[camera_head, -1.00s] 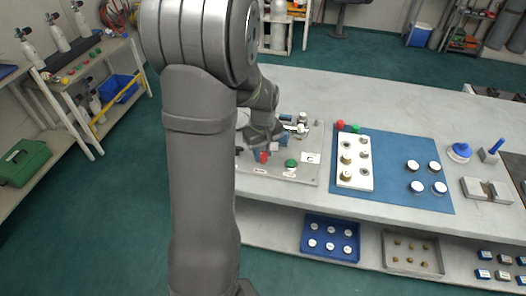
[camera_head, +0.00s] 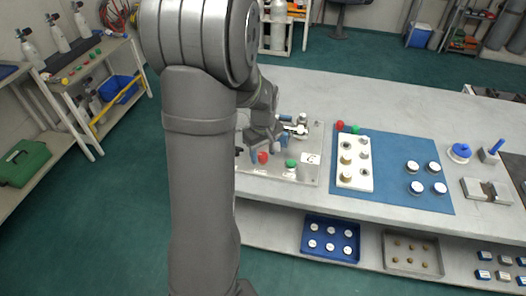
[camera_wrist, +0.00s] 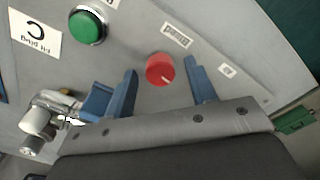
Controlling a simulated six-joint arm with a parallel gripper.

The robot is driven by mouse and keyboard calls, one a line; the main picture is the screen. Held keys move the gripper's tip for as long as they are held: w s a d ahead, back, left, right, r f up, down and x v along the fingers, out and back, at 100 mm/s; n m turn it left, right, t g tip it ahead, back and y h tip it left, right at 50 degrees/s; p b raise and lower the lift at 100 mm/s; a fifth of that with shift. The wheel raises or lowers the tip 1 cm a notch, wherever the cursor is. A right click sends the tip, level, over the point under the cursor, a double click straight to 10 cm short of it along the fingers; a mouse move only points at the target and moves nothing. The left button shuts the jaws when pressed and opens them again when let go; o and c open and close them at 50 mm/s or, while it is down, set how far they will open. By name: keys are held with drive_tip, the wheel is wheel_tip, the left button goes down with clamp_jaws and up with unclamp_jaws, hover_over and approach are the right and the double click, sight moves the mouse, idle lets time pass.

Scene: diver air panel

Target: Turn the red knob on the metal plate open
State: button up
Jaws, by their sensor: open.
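The red knob (camera_wrist: 160,69) sits on the grey metal plate (camera_wrist: 205,22) in the wrist view, with a light pointer mark on its face. In the head view the red knob (camera_head: 263,158) shows just below my gripper (camera_head: 268,150). In the wrist view my gripper (camera_wrist: 162,80) is open, with one blue finger on each side of the knob and a gap to both. I cannot tell how far above the plate the fingertips are. The metal plate (camera_head: 312,172) lies on the bench; its left part is hidden behind my arm.
A green button (camera_wrist: 87,27) sits on the plate near the knob, beside a label card (camera_wrist: 35,33). A metal valve fitting (camera_wrist: 42,118) stands close to the left finger. A blue mat (camera_head: 405,150) with a white block (camera_head: 346,181) lies to the right.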

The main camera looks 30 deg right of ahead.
sight(263, 155)
wheel_tip(263, 155, up, 17)
drive_tip(key=shift+r, duration=0.2)
idle(0.3)
idle(0.4)
wheel_tip(263, 155, down, 18)
drive_tip(key=shift+r, duration=0.2)
idle(0.4)
drive_tip(key=shift+r, duration=0.1)
